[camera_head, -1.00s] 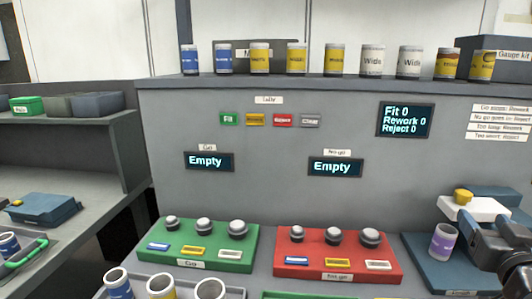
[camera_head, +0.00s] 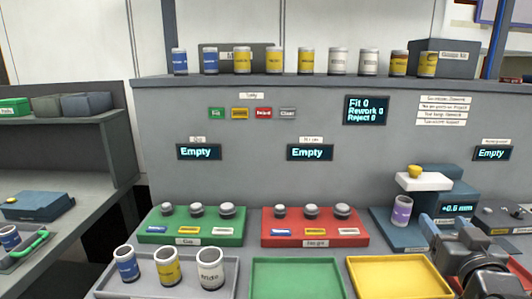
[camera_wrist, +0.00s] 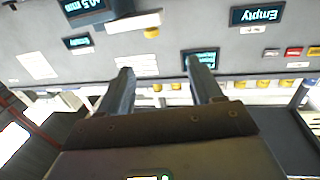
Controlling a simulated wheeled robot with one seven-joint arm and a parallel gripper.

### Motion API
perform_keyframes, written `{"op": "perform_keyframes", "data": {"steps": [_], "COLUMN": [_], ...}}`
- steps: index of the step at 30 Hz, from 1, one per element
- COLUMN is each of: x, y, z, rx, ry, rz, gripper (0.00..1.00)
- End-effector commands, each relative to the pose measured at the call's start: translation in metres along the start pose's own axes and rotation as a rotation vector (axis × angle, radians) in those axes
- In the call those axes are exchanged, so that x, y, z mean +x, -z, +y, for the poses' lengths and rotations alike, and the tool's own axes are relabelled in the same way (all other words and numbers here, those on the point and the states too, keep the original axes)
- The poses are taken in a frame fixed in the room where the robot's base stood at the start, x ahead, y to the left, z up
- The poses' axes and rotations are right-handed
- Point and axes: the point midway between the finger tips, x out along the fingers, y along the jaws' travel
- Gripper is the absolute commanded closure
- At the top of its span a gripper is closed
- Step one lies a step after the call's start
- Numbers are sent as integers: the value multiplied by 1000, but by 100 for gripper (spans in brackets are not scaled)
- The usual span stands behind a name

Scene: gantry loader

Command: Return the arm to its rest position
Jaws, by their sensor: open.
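My gripper (camera_wrist: 160,82) shows in the wrist view with its two fingers apart and nothing between them. The wrist picture is upside down, with the bench's back panel beyond the fingers. In the head view my gripper (camera_head: 432,232) and arm are at the lower right, in front of the blue measuring stand (camera_head: 440,195).
A green Go block (camera_head: 190,238) and red No-go block (camera_head: 313,240) stand along the panel. In front are a grey tray (camera_head: 215,285) with three cylinders, an empty green tray (camera_head: 297,278) and a yellow tray (camera_head: 397,276). Several cylinders line the shelf above.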

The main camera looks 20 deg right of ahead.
Motion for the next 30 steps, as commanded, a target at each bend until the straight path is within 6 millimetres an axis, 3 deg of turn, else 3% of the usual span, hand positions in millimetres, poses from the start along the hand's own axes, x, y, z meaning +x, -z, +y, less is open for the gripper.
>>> {"op": "perform_keyframes", "data": {"steps": [8,14,22,30], "x": [-34,-78,-181,-287], "y": [-32,-64,-110,-125], "z": [-21,-42,-72,-82], "rx": [-3,-8,-20,-36], "ry": [37,83,183,290], "rz": [-28,-58,-117,-174], "gripper": [35,35,35,35]}}
